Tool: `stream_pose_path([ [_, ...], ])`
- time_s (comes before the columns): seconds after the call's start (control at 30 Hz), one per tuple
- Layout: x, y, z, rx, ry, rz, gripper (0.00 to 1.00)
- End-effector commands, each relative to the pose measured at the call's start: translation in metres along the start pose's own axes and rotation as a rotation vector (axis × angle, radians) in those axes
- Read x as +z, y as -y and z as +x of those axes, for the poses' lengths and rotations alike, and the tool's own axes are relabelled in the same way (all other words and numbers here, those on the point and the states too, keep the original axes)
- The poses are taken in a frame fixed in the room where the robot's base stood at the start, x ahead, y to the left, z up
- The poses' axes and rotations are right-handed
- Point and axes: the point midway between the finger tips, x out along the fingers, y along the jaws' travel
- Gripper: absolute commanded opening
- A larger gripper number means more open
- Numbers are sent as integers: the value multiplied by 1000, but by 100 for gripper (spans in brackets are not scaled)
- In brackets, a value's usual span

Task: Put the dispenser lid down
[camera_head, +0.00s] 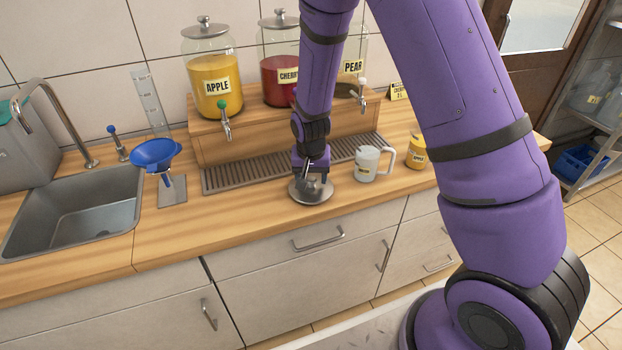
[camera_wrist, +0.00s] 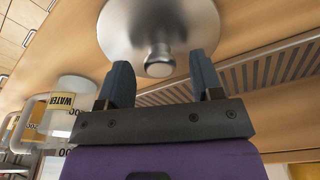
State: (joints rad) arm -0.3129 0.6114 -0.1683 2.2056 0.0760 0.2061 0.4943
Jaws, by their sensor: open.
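The dispenser lid (camera_head: 311,193) is a round metal disc with a knob. It lies on the wooden counter in front of the drip grate; the wrist view shows its disc (camera_wrist: 155,22) and its knob (camera_wrist: 159,62). My gripper (camera_head: 314,172) is directly above the lid, pointing down. In the wrist view my gripper (camera_wrist: 160,80) is open, with one finger on each side of the knob and visible gaps between. The pear dispenser (camera_head: 352,68) shows no lid I can see; my arm hides part of it.
A measuring jug (camera_head: 368,163) and a small yellow apple container (camera_head: 416,151) stand right of the lid. The apple dispenser (camera_head: 213,85) and cherry dispenser (camera_head: 279,75) stand behind on a wooden riser. A blue funnel (camera_head: 156,153) and sink (camera_head: 75,212) are left. Counter left of the lid is clear.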

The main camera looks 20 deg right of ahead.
Motion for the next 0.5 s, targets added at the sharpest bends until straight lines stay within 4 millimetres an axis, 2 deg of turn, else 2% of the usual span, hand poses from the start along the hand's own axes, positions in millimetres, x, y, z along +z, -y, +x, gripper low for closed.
stream_pose_path([
  [0.3,0,1,-57,-3,-4,-1,60],
  [0.5,0,1,-88,-3,-3,-1,60],
])
